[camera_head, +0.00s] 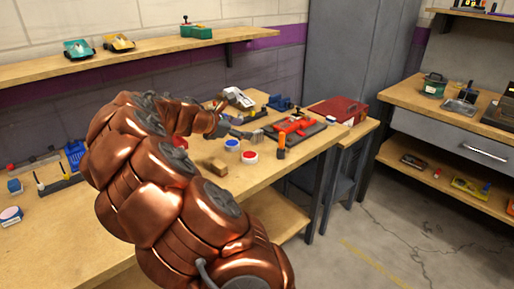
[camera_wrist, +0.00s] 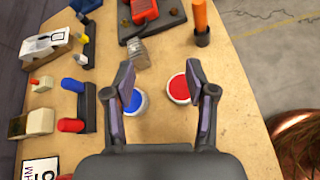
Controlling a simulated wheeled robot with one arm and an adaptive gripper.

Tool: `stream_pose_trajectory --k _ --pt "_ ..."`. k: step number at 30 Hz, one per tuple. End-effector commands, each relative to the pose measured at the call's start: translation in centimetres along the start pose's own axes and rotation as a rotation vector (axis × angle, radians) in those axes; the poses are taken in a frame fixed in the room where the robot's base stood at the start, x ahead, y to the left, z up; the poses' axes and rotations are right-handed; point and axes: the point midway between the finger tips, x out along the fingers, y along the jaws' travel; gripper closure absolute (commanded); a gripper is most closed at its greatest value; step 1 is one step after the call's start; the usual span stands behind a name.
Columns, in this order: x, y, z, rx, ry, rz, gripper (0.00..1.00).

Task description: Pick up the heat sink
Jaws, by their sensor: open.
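The heat sink looks to be the small grey ribbed metal block (camera_wrist: 138,52) in the wrist view, lying on the wooden bench beside a dark board with a red tool. In the head view it shows as a grey block (camera_head: 257,137) just right of my gripper (camera_head: 236,131). In the wrist view my gripper (camera_wrist: 160,72) is open and empty, its fingers spread above the bench. The block lies beyond the fingertips, nearer the left finger, and is not between them.
A blue-topped tub (camera_wrist: 134,100) and a red-topped tub (camera_wrist: 179,88) stand below and between my fingers. An orange-handled tool (camera_wrist: 201,24) stands upright beyond the right finger. Dark racks with coloured handles (camera_wrist: 78,105) lie to the left. A wooden block (camera_head: 215,166) sits near the bench's front.

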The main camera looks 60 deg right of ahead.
Motion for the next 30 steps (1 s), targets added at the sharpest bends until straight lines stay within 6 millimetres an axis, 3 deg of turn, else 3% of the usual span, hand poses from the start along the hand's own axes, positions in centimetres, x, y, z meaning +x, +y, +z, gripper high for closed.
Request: stream_pose_trajectory --k 1,3,10,30 --pt "2.1 0.9 -1.6 -0.072 -0.022 0.017 0.44" --pt "4.0 2.0 -2.8 -0.170 -0.047 0.037 0.44" --pt "7.0 4.2 -5.2 -0.357 -0.087 0.078 0.44" --pt "12.1 4.8 -4.6 -0.378 -0.091 0.086 0.44"
